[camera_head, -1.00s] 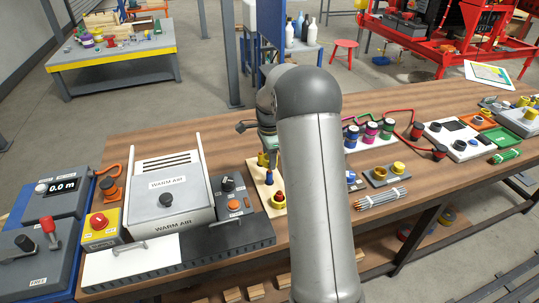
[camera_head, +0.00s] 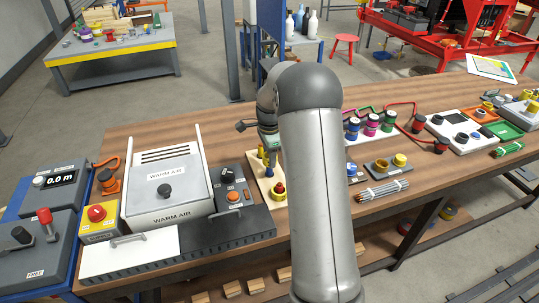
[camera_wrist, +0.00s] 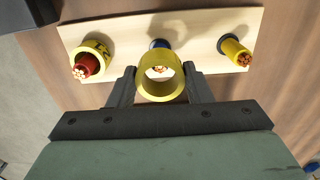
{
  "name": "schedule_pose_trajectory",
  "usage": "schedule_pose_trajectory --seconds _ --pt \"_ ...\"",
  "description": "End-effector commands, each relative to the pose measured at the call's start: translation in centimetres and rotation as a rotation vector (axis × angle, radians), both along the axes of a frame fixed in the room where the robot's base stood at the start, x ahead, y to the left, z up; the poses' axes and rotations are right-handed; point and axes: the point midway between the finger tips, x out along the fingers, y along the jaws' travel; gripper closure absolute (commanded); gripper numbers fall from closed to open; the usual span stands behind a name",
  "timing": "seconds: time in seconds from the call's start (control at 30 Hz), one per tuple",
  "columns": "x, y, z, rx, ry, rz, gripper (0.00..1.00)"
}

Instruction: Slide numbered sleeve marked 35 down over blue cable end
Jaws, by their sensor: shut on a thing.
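My gripper (camera_wrist: 160,84) is shut on a plain-looking yellow sleeve (camera_wrist: 160,93), held by its sides. Its number does not show. The blue cable end (camera_wrist: 158,43) stands on the pale board just beyond the sleeve in the wrist view. Copper strands show through the sleeve's opening, so sleeve and cable are nearly lined up. I cannot tell whether the sleeve is above the tip or around it. In the head view my arm partly covers the board (camera_head: 256,168) and the sleeve cannot be made out.
On the same board, a red cable end (camera_wrist: 88,63) wears a marked yellow sleeve (camera_wrist: 99,46) at left. A bare yellow cable end (camera_wrist: 233,46) stands at right. The warm air unit (camera_head: 168,190) is left of the board. Cups and cable bundles (camera_head: 384,190) are to the right.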

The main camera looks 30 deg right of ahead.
Motion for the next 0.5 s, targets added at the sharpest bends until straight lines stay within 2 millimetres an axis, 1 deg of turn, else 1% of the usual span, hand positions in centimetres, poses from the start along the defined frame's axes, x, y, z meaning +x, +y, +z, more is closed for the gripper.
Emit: schedule_pose_trajectory --seconds 0.33,0.5 --pt "0.03 0.14 -0.02 0.0 0.0 0.0 0.69" --pt "0.03 0.14 -0.38 0.0 0.0 0.0 0.69"
